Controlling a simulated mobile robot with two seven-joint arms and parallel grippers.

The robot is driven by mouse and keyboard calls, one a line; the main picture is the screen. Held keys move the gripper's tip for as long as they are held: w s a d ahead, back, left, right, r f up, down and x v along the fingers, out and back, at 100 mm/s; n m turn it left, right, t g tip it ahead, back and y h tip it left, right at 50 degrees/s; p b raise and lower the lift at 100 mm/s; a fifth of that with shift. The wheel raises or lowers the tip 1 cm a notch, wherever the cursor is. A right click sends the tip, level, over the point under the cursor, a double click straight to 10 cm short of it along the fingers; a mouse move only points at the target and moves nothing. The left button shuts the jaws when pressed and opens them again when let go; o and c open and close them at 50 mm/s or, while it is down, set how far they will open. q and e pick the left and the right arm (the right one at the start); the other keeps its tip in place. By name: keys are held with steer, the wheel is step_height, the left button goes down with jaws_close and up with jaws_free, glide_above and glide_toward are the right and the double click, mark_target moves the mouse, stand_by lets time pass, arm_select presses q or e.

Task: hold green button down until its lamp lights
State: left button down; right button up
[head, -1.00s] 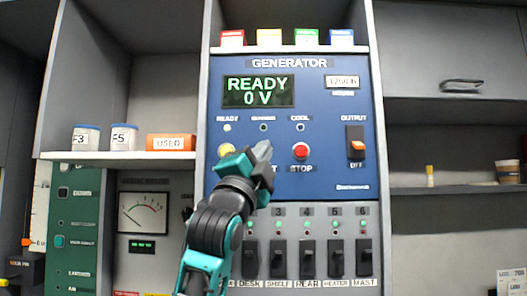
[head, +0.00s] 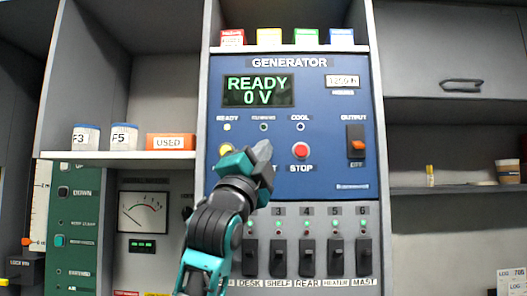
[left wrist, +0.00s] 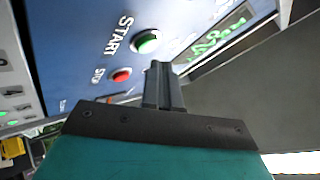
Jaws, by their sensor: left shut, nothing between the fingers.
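The green START button (left wrist: 146,41) shows in the left wrist view, in a pale ring beside its START label. In the head view my left gripper (head: 263,152) covers the place where it sits. That gripper is shut and empty, in front of the blue GENERATOR panel (head: 340,110). In the left wrist view its fingertips (left wrist: 160,68) are just beside the button, not over its face; I cannot tell the depth gap. The small lamp under the middle label (head: 263,127) looks dark. The display (head: 258,91) reads READY, 0 V. My right gripper is not in view.
The red STOP button (head: 300,151) is close to the right of my fingers. The OUTPUT switch (head: 356,142) is further right. A row of black switches (head: 307,257) lies below the panel.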

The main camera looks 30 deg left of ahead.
arm_select(q)
steer(key=shift+w+a, duration=0.1)
steer(key=shift+w, duration=0.05)
stand_by(0.7)
steer(key=shift+w+a, duration=0.15)
steer(key=shift+w, duration=0.1)
steer(key=shift+w+a+p, duration=0.2)
steer(key=shift+w+p, duration=0.15)
steer(key=shift+p, duration=0.1)
stand_by(0.5)
steer(key=shift+s, duration=0.1)
stand_by(1.2)
steer(key=shift+s+d, duration=0.45)
steer(key=shift+s, duration=0.15)
steer(key=s+d, duration=0.1)
steer(key=s, duration=0.2)
steer(key=s+d, duration=0.1)
steer(key=shift+s+d, duration=0.15)
steer(key=shift+d, duration=0.15)
stand_by(0.5)
